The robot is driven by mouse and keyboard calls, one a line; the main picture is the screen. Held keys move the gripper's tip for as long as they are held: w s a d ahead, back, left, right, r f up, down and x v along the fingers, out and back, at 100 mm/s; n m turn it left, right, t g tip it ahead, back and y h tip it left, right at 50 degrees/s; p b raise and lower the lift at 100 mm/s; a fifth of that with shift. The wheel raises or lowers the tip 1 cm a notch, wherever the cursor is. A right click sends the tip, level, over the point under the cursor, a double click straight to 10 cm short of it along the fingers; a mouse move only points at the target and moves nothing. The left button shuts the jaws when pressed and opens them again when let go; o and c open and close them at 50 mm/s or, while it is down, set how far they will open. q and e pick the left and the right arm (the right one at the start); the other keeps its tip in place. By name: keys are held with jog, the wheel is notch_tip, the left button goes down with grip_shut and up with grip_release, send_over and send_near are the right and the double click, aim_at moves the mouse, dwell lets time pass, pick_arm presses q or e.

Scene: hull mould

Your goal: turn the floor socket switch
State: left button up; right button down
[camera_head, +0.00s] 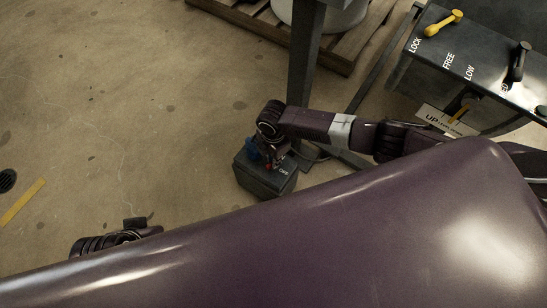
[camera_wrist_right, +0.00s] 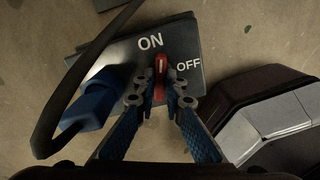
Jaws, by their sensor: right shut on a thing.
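The floor socket (camera_head: 262,181) is a dark grey box on the concrete floor, just below the end of my right arm in the head view. In the right wrist view its top face (camera_wrist_right: 195,70) carries the labels ON and OFF. The red switch (camera_wrist_right: 161,67) has a white mark and points toward ON. My right gripper (camera_wrist_right: 161,97) is shut on the red switch, a blue-padded finger on each side. It reaches down over the box in the head view (camera_head: 268,158). A blue plug (camera_wrist_right: 92,103) sits at the box's left side.
A control box (camera_head: 440,65) with yellow and black levers, marked LOCK, FREE and LOW, stands at the upper right. A metal post (camera_head: 304,60) rises behind the socket beside a wooden pallet (camera_head: 345,55). A black cable (camera_wrist_right: 72,85) runs by the plug.

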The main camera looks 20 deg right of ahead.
jog(key=shift+a+n, duration=0.2)
jog(key=shift+n, duration=1.5)
jog(key=c, duration=2)
grip_release()
jog(key=shift+d, duration=0.1)
notch_tip(320, 180, up, 12)
jog(key=shift+r, duration=0.1)
